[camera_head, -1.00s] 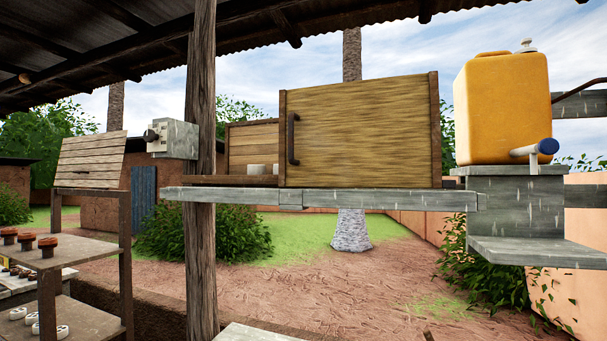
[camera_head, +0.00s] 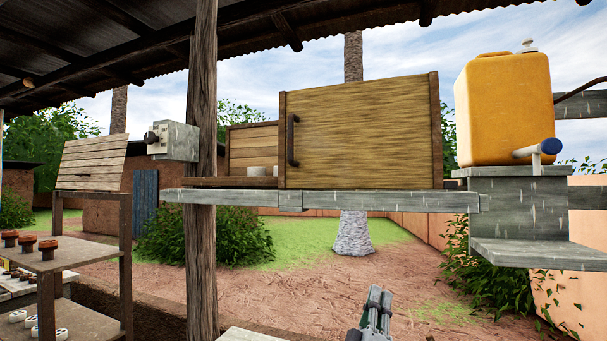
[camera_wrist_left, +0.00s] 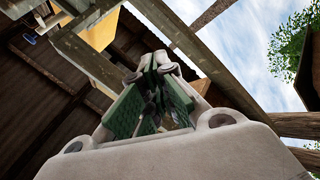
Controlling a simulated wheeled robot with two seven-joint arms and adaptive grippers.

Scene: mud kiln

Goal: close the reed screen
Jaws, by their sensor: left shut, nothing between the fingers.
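The reed screen (camera_head: 365,130) is a woven straw-coloured panel in a brown wooden frame, standing on a grey plank shelf (camera_head: 240,197). A dark upright handle (camera_head: 292,139) is on its left edge. Left of the screen, a wooden compartment (camera_head: 252,150) shows open, with small pale objects (camera_head: 257,170) inside. My left gripper (camera_head: 379,297) is at the bottom of the head view, below the shelf and apart from the screen and handle. Its fingers are shut and empty; they also show in the left wrist view (camera_wrist_left: 155,75). My right gripper is not in view.
A yellow jerrycan (camera_head: 505,108) with a blue-ended tap stands on a grey stand at the right. A wooden post (camera_head: 201,240) rises left of the compartment, with a grey switch box (camera_head: 172,140) beside it. A rack (camera_head: 75,255) with small pots stands at left.

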